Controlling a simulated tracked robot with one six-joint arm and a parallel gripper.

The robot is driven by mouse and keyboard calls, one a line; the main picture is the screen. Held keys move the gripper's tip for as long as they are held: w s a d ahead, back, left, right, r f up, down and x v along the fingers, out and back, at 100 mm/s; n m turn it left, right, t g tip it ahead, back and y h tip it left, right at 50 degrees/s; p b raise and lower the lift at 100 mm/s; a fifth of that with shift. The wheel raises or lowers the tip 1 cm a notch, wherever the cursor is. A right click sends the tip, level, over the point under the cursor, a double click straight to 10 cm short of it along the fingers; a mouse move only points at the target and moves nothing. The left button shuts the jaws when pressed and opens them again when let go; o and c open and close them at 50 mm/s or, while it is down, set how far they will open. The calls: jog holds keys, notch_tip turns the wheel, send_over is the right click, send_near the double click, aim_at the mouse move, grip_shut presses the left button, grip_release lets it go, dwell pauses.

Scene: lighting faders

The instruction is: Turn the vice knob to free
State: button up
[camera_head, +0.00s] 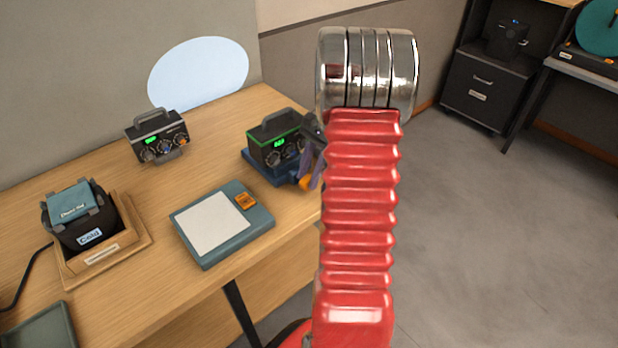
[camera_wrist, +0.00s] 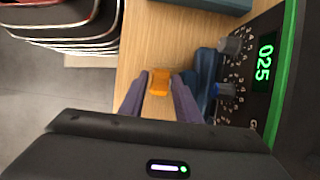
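A blue vice (camera_head: 262,170) on the desk holds a black box with green trim (camera_head: 278,138), and the blue vice also shows in the wrist view (camera_wrist: 206,80). An orange vice knob (camera_wrist: 160,82) is at the vice's front side; it also shows in the head view (camera_head: 305,184). My gripper (camera_wrist: 160,78) has its two purple fingers on either side of the orange knob, with narrow gaps visible, so it looks open around it. In the head view my gripper (camera_head: 314,172) is partly hidden behind my red arm. Contact with the knob cannot be made out.
The green-trimmed box has a lit display reading 025 and small knobs beside my gripper. A similar grey box (camera_head: 157,138) stands at the back. A blue-grey pad with an orange button (camera_head: 246,201) lies on the desk. A wooden tray (camera_head: 127,243) holds a dark container.

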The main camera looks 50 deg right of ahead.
jog(key=shift+x, duration=0.85)
jog(key=shift+c, duration=0.2)
grip_shut()
jog(key=shift+d, duration=0.25)
jog(key=shift+a, duration=0.2)
